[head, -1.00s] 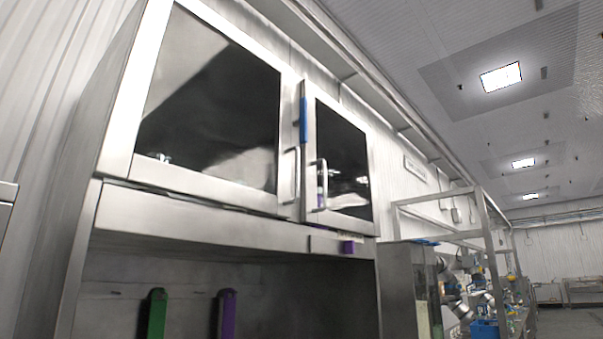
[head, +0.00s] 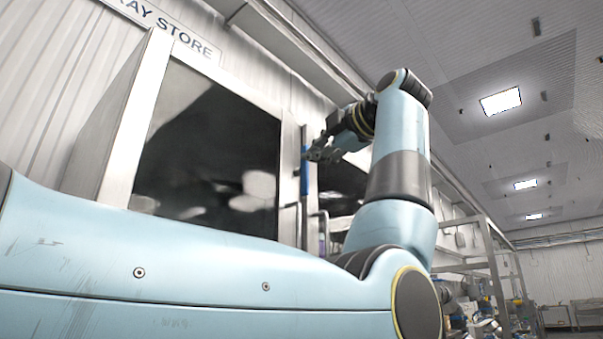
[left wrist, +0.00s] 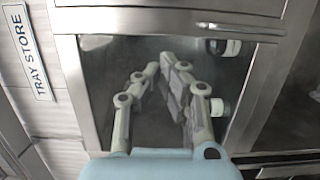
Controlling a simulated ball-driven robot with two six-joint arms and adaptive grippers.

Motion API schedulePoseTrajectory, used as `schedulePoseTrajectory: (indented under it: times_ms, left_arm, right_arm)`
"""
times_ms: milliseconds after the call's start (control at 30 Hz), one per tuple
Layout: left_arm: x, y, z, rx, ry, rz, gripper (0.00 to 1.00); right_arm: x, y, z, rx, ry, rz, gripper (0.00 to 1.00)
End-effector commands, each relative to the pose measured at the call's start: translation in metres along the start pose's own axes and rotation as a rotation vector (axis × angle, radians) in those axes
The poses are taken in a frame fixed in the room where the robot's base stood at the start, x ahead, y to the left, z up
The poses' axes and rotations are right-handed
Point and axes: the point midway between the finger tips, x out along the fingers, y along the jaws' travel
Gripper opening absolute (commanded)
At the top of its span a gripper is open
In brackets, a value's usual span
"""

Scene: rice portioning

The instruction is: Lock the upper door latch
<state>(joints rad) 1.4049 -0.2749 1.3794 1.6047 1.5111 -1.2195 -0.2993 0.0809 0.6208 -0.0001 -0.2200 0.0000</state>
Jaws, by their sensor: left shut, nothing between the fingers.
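The blue upper door latch (head: 304,178) is an upright bar at the seam between the two glazed cabinet doors. The left door (head: 215,140) and right door (head: 338,183) look shut. My left gripper (head: 313,153) is raised in front of the doors, its fingertips beside the latch's upper part; whether they touch it I cannot tell. In the left wrist view my left gripper (left wrist: 159,65) is shut and empty in front of dark door glass; the latch is not identifiable there. My left arm hides the cabinet's lower part and part of the right door. My right gripper is not in view.
Two upright handles, the left one (head: 304,222) and the right one (head: 324,228), stand out below the latch. A "TRAY STORE" sign (head: 170,25) is above the cabinet and also in the left wrist view (left wrist: 28,50). A metal frame stands at the right.

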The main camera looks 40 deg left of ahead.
Motion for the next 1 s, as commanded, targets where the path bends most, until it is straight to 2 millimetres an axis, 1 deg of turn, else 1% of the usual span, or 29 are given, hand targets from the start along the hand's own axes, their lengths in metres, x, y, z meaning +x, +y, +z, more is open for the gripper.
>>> schedulePoseTrajectory:
  times_ms: [300, 433, 567, 900, 933, 1000]
  left_arm:
    - [0.001, 0.000, 0.000, 0.000, 0.000, 0.001, 0.00]
    - [0.008, 0.001, 0.000, 0.000, 0.001, 0.001, 0.00]
    - [0.029, 0.002, -0.001, 0.001, 0.004, 0.001, 0.00]
    - [0.101, 0.004, -0.001, 0.002, 0.004, 0.002, 0.00]
    - [0.104, 0.004, 0.002, 0.003, 0.002, 0.001, 0.00]
    - [0.104, 0.004, 0.016, 0.005, -0.001, -0.001, 0.00]
  right_arm:
    - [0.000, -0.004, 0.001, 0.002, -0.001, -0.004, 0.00]
    - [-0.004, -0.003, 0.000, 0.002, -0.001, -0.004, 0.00]
    - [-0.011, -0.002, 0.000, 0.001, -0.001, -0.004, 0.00]
    - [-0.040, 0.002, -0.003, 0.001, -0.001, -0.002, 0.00]
    - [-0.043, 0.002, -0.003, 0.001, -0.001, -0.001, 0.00]
    - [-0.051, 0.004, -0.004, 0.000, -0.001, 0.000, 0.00]
